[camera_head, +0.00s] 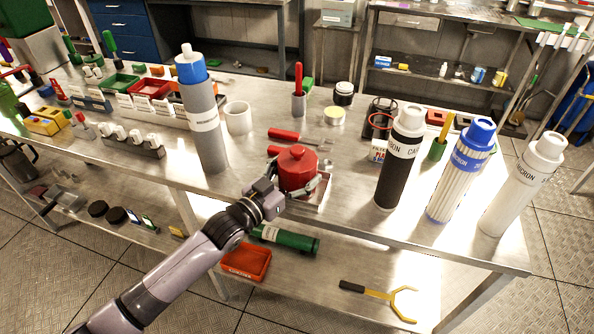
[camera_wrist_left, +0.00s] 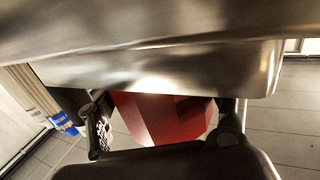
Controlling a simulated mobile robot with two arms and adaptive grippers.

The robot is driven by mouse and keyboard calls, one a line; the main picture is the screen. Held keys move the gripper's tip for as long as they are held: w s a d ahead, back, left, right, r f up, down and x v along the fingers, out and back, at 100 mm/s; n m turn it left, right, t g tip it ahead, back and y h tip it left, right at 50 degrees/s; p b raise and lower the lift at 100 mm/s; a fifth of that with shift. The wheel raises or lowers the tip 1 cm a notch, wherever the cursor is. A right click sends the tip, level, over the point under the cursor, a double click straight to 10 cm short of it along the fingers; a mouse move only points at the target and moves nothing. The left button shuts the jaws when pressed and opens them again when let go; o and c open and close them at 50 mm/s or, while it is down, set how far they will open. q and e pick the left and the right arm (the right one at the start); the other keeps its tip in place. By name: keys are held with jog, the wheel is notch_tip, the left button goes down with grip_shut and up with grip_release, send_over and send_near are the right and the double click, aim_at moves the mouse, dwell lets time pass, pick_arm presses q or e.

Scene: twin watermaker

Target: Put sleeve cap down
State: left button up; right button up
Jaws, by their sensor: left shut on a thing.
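The red sleeve cap (camera_head: 298,168), faceted with a small knob on top, is near the front edge of the workbench in the head view. My left gripper (camera_head: 293,188) reaches it from the front left and is shut on it. The cap is upright over a small metal tray (camera_head: 318,201); I cannot tell whether it touches it. In the left wrist view the red cap (camera_wrist_left: 165,118) sits between the two fingers of my left gripper (camera_wrist_left: 163,132), close to a bare metal surface across the top. My right gripper is not in view.
A tall grey cylinder with a blue top (camera_head: 205,120) stands left of the cap. Black (camera_head: 400,160), blue-topped (camera_head: 462,175) and white (camera_head: 522,185) filter cartridges stand to the right. A red-handled tool (camera_head: 290,135) lies behind. A green cylinder (camera_head: 288,238) lies on the lower shelf.

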pick_arm(q)
jog(key=o, duration=1.1)
jog(key=shift+f, duration=0.1)
jog(key=shift+o, duration=0.2)
jog(key=v, duration=1.2)
jog(key=shift+b, duration=0.3)
